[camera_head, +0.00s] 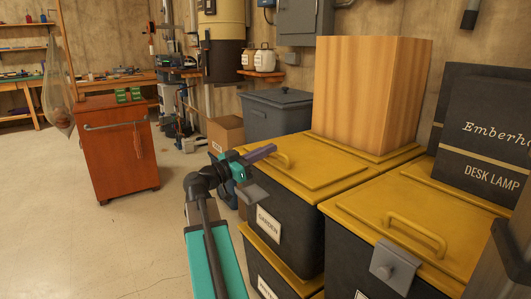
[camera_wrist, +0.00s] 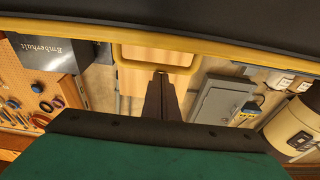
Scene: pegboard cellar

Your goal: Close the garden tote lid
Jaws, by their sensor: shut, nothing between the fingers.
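The garden tote (camera_head: 290,222) is a dark bin with a white GARDEN label, on top of another tote. Its yellow lid (camera_head: 318,172) looks flat on the rim in the head view, though a small gap could not be told. A raised yellow handle (camera_head: 285,161) is on the lid, and the handle (camera_wrist: 120,52) also shows in the wrist view. My gripper (camera_head: 274,148) is shut and empty, with its fingertips just beside the handle; contact cannot be told. In the wrist view the shut fingertips (camera_wrist: 160,74) overlap the handle's outline. A grey plate (camera_head: 258,194) juts out below my gripper.
A second yellow-lidded tote (camera_head: 345,245) with a grey latch is at the right, with a black desk lamp box (camera_head: 490,130) behind. A red cabinet (camera_head: 118,150) stands left. The floor between is clear.

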